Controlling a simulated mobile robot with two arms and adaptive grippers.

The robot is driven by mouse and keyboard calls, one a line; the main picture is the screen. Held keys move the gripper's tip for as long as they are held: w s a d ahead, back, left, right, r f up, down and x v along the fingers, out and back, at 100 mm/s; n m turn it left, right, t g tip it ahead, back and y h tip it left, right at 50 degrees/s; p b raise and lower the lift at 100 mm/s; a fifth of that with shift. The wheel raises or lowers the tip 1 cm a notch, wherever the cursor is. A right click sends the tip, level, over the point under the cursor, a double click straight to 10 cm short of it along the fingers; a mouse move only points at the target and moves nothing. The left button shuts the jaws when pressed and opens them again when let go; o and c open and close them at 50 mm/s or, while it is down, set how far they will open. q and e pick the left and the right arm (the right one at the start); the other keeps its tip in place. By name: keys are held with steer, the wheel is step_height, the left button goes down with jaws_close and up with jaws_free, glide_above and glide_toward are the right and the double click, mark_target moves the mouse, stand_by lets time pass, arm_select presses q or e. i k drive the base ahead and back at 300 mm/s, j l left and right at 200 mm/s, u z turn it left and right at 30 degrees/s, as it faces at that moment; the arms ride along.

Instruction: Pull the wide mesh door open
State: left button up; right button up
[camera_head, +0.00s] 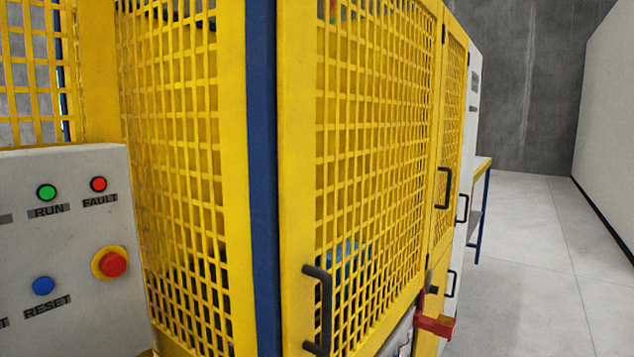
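The wide mesh door (297,150) is a yellow framed grid panel in the middle of the head view, seen at a steep angle. Its left edge lies against a dark blue post (262,180), and it looks closed. A black bar handle (325,305) stands upright low on its left frame. Neither of my grippers shows in this view, and nothing is seen touching the handle.
A narrower mesh door (452,110) with a black handle (444,188) adjoins on the right. A red bracket (437,326) sticks out low there. A control panel (75,250) with coloured buttons stands at left. Pale floor (540,270) is clear at right, beside a white wall (612,120).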

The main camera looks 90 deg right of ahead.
mark_target(297, 22)
steer(key=z, duration=1.65)
